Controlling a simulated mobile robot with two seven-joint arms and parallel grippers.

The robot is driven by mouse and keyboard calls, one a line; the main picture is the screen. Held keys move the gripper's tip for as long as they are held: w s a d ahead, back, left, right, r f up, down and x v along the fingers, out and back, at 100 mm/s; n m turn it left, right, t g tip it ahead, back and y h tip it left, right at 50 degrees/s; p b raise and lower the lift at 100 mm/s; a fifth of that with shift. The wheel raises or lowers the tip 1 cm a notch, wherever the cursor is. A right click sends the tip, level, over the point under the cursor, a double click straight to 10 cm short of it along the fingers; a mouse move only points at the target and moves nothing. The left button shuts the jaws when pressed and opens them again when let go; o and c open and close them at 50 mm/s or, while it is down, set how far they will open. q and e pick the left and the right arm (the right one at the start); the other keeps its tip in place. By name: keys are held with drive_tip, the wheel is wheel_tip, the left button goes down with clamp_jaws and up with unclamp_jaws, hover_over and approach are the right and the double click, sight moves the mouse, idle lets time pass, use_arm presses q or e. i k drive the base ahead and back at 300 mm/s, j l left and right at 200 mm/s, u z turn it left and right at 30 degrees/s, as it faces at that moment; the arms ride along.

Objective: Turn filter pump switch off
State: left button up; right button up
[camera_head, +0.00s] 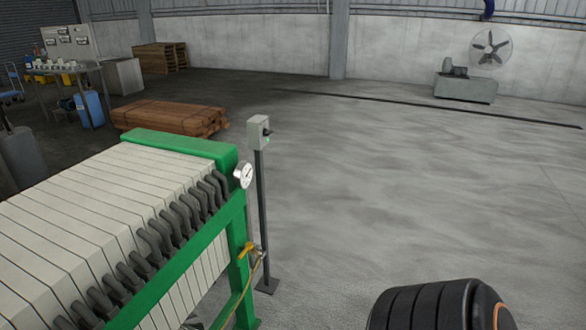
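A small grey switch box (257,132) sits on top of a thin dark post (263,215) just beyond the far end of the filter press. The knob's setting is too small to tell. A black ribbed part of my own arm (435,305) shows at the bottom right, well apart from the box. Neither gripper is in view.
The filter press (90,215), with white plates and a green frame, fills the lower left. Wooden pallets (170,118) lie behind. The floor (420,190) to the right is clear up to a fan (491,48).

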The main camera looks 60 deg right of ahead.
sight(266, 133)
drive_tip(key=z, duration=1.65)
drive_tip(key=i+l+u, duration=0.3)
drive_tip(key=i+l, duration=0.35)
drive_tip(key=i, duration=0.15)
drive_tip(key=i+l+u, duration=0.3)
drive_tip(key=i+l, duration=0.4)
drive_tip(key=l, duration=0.15)
